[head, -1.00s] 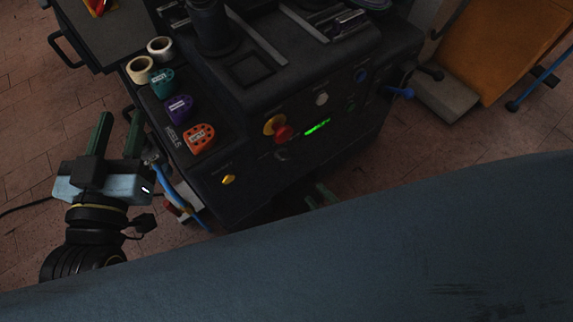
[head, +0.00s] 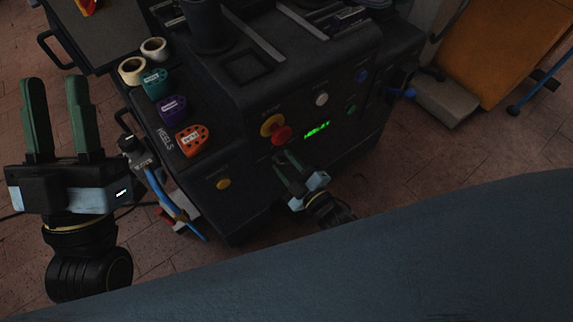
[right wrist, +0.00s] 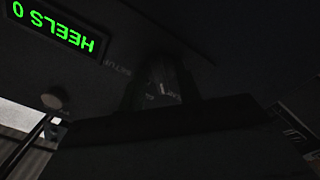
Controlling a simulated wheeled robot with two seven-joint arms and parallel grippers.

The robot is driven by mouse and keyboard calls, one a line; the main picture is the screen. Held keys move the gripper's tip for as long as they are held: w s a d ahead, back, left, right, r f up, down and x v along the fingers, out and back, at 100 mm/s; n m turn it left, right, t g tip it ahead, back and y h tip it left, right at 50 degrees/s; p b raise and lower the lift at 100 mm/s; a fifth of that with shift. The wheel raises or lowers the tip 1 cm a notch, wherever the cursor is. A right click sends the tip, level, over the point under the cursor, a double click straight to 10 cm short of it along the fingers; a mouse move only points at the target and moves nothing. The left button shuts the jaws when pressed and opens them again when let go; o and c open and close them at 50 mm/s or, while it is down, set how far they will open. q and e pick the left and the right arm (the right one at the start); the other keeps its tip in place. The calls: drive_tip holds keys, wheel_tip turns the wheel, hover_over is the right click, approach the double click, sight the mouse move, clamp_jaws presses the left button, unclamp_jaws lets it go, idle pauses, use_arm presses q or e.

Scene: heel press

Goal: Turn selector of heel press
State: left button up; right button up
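The heel press is a black machine (head: 255,205) in the middle of the head view. Its front panel carries a green display (head: 317,130), which shows upside down in the right wrist view (right wrist: 52,27) and reads HEELS 0. My right gripper (head: 285,157) is at the panel just below the red button, its green fingers apart and pointing at the panel. The selector is hidden or too dark to make out there; small labels, one like SETUP, show near the fingers in the right wrist view. My left gripper (head: 54,82) is open and empty, left of the press.
White (head: 321,99), blue (head: 362,75) and green (head: 351,110) buttons lie to the right. Orange (head: 194,140), purple and teal heel pieces lie on the left shelf. A blue-handled tool hangs at the left side.

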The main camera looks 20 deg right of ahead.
drive_tip(key=shift+c, duration=0.2)
clamp_jaws()
